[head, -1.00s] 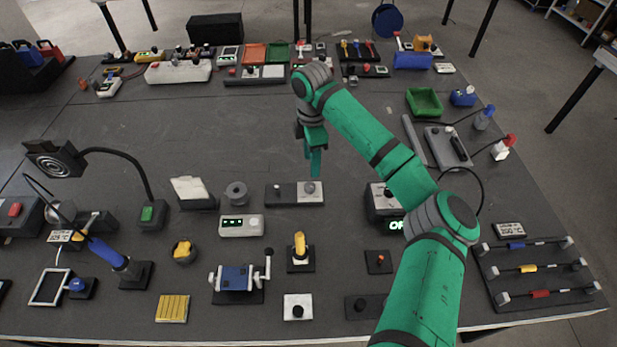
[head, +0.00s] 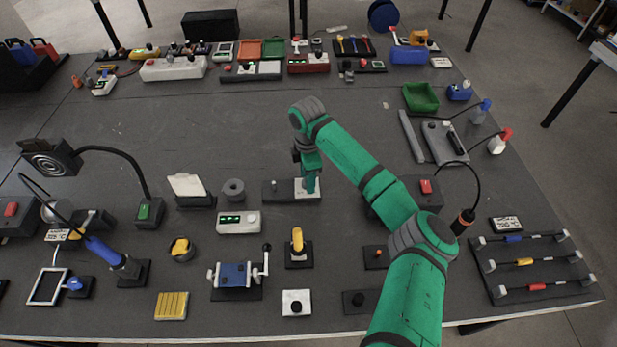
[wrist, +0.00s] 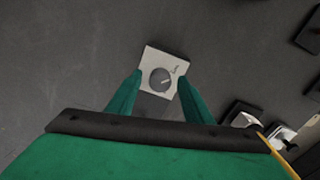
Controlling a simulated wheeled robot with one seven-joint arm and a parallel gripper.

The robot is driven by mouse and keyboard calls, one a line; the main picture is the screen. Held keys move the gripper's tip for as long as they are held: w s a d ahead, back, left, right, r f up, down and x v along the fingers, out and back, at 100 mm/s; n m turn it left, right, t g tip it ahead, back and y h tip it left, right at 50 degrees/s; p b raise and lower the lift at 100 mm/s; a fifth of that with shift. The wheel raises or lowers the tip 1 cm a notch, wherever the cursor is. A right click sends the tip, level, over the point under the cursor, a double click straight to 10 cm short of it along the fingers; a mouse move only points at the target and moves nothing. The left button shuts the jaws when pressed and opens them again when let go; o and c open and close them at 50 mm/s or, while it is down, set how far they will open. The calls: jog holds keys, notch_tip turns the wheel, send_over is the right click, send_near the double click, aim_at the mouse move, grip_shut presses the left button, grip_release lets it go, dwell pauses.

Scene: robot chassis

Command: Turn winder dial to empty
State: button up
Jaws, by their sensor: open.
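The dial (wrist: 161,79) is a round grey knob with a pale pointer line, on a light square plate (wrist: 178,60) with a small dark mark near its upper right edge. In the head view the plate (head: 300,194) forms the right end of a low dark base (head: 277,191) at mid-table. My gripper (wrist: 159,76) is open, with one green finger on each side of the knob. I cannot tell whether the fingers touch it. In the head view my gripper (head: 309,188) points down over the plate and hides the knob.
A yellow-handled part (head: 297,241) stands in front. A dark box with a red switch (head: 426,187) is to the right.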

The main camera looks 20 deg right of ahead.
jog(key=shift+d, duration=0.1)
jog(key=c, duration=1.1)
jog(key=shift+o, duration=0.2)
jog(key=shift+n, duration=0.3)
